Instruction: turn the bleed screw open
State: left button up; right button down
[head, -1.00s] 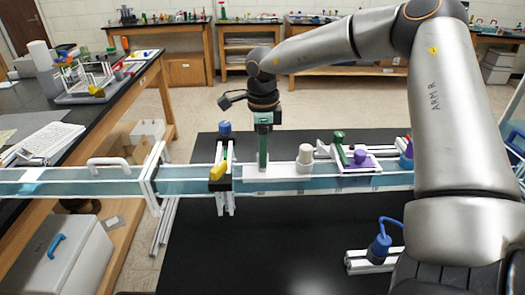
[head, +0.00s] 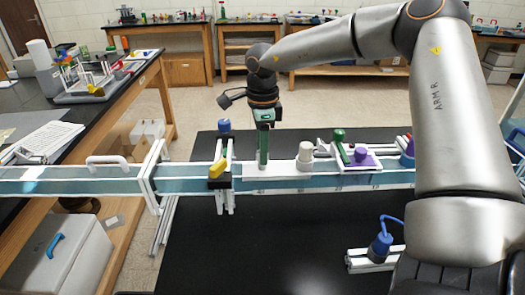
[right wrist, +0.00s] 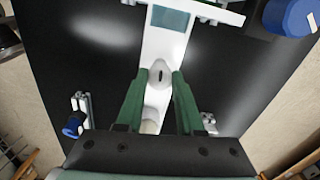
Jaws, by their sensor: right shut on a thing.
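My right gripper (head: 263,164) reaches down from above onto the white part of the long teal channel (head: 200,185). Its green fingers show from the side in the head view. In the right wrist view a small pale knob with a dark slot, which looks like the bleed screw (right wrist: 160,75), sits between the two fingertips, on a white strip. The fingers are shut on it. In the head view the fingers hide it, and its turn angle cannot be told there. My left gripper is not in view.
A yellow-handled clamp (head: 218,168) stands left of the gripper. A cream cylinder (head: 306,153), a green knob (head: 339,135) and a purple piece (head: 361,156) stand to its right. The black table's front middle is clear.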

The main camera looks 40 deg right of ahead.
jog(key=n+b, duration=0.1)
jog(key=n, duration=0.1)
jog(key=shift+n, duration=0.3)
jog(key=n, duration=0.2)
jog(key=shift+n+b, duration=0.4)
jog(key=n, duration=0.5)
jog(key=shift+n, duration=0.4)
jog(key=c, duration=0.5)
grip_release()
jog(key=shift+c, duration=0.2)
jog(key=shift+r, duration=0.1)
